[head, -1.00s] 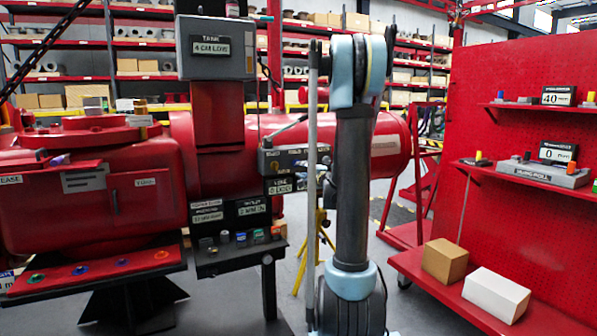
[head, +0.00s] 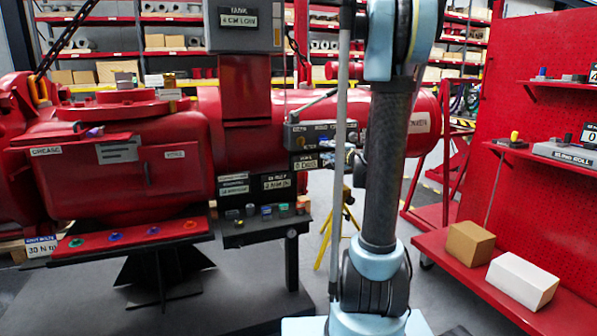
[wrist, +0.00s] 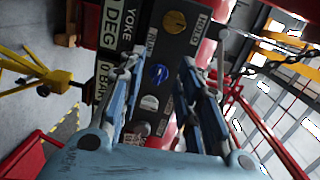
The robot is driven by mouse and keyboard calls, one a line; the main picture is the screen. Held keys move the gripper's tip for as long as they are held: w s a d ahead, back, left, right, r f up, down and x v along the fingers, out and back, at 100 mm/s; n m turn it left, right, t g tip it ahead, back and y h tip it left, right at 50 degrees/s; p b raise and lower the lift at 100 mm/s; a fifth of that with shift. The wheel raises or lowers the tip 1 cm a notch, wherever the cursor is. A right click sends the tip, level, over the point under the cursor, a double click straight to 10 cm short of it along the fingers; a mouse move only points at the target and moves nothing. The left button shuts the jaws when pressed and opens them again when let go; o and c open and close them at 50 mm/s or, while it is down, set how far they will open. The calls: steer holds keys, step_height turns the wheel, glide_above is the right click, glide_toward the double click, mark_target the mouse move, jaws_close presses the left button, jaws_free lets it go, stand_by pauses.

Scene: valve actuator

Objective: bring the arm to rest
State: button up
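My arm stands upright at the right of centre in the head view, in front of the red valve actuator (head: 175,170). In the wrist view my gripper (wrist: 161,62) has its two blue-grey fingers apart with nothing held between them. Beyond the fingers is a dark control panel (wrist: 165,45) with a yellow round knob (wrist: 174,22), a blue knob (wrist: 157,74) and a white one (wrist: 149,103). The control panel also shows in the head view (head: 308,135), left of my arm.
A red pegboard stand (head: 545,120) with small shelves is at the right, with a cardboard box (head: 469,243) and a white box (head: 522,280) on its base. A dark shelf (head: 262,232) with several small coloured items juts out below the actuator. Grey floor shows between them.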

steer(key=s+a+f+n+g, duration=0.4)
steer(key=s, duration=0.5)
steer(key=s+a+f+n+g, duration=0.3)
steer(key=s+a+n+g, duration=0.15)
steer(key=s, duration=0.55)
steer(key=s+d+f+n+g+h, duration=0.1)
steer(key=s+d+f+h, duration=0.1)
steer(key=s, duration=0.5)
steer(key=s+d+f+n+g+h, duration=0.2)
steer(key=s+d+f, duration=0.2)
steer(key=s, duration=0.4)
steer(key=s+d+f+n+g+h, duration=0.1)
steer(key=s+d+f+g+h, duration=0.1)
steer(key=s+f, duration=0.3)
steer(key=s+d, duration=0.1)
steer(key=s, duration=0.1)
steer(key=shift+s+d+f+n+h, duration=0.15)
steer(key=shift+s+d+n+h, duration=0.05)
steer(key=shift+s+n+h, duration=0.2)
steer(key=shift+w+f, duration=0.2)
steer(key=shift+w, duration=0.3)
